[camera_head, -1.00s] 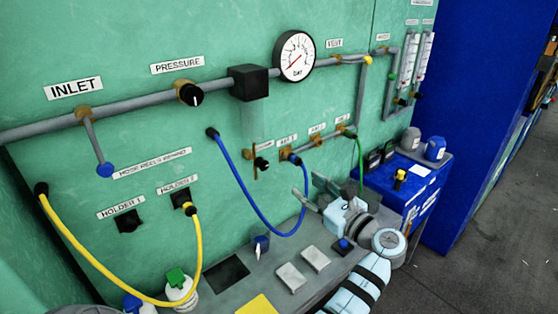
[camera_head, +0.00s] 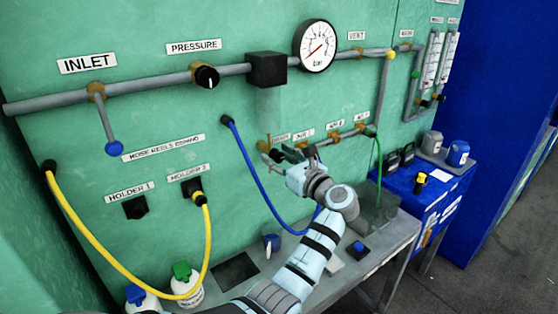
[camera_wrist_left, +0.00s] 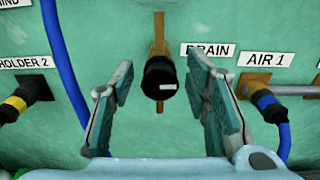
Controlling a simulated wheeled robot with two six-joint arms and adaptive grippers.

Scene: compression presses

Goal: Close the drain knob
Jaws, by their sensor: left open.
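The drain knob (camera_wrist_left: 160,76) is a black knob on a vertical brass pipe, left of the DRAIN label (camera_wrist_left: 208,50). A short white mark on its face lies about horizontal in the left wrist view. My left gripper (camera_wrist_left: 160,72) is open, with one finger on each side of the knob and a gap on both sides. In the head view my left gripper (camera_head: 278,154) is up at the panel by the drain pipe, and it largely hides the knob there. My right gripper is not in view.
The AIR 1 port (camera_wrist_left: 262,92) with a blue hose sits close right of the gripper. Holder 2 (camera_wrist_left: 30,92) with a yellow hose end is to the left. A blue hose (camera_head: 255,180) hangs beside my arm. Bottles (camera_head: 187,284) stand on the bench at left.

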